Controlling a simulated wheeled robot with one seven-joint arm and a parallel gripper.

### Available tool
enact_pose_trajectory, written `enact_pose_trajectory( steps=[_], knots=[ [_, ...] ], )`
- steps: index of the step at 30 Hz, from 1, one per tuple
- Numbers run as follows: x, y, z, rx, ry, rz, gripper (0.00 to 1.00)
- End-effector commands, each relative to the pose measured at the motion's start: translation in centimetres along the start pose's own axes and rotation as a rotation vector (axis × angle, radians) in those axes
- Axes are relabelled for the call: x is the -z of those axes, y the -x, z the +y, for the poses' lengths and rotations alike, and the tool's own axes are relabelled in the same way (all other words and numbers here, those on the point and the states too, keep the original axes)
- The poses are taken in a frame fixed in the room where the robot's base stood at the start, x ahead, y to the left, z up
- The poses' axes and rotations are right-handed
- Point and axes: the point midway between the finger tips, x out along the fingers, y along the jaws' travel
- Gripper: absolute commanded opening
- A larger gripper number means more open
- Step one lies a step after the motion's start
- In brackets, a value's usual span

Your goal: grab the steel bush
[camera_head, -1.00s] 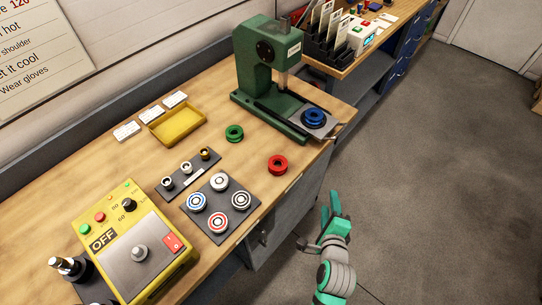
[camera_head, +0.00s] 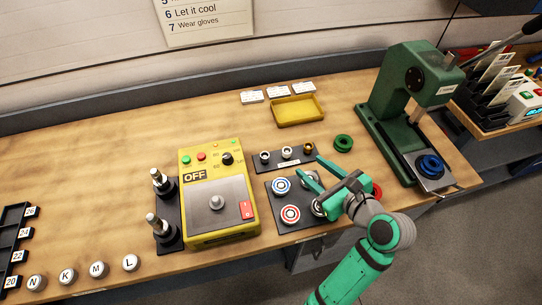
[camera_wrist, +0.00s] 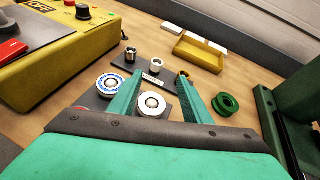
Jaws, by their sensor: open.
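A small dark rack (camera_head: 296,161) on the bench holds three short bushes in a row. The left bush (camera_head: 264,156) and middle bush (camera_head: 287,152) look silvery, and I cannot tell which is the steel one. The right bush (camera_head: 308,148) is brass-coloured. My gripper (camera_head: 308,168) is open and empty, reaching over the bench just in front of the rack. In the wrist view, the middle bush (camera_wrist: 155,65) shows between and beyond the fingertips (camera_wrist: 158,82), and the brass bush is close to the right fingertip. The left bush (camera_wrist: 130,53) is left of the fingers.
A dark plate of striped rings (camera_head: 290,214) lies below my gripper, partly hidden by it. A yellow control box (camera_head: 225,200) stands left, a green press (camera_head: 400,90) right. A green ring (camera_head: 343,143) and yellow tray (camera_head: 297,110) lie near the rack. A red ring is mostly hidden.

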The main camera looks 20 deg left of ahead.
Motion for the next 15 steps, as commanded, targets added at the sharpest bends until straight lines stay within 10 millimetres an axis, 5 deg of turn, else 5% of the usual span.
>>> enact_pose_trajectory(
  steps=[5, 15],
  knots=[
    [-0.8, -1.6, 4.0, -0.141, -0.068, -0.003, 0.44],
    [-0.9, -6.0, 5.0, -0.152, -0.076, -0.002, 0.44]
  ],
)
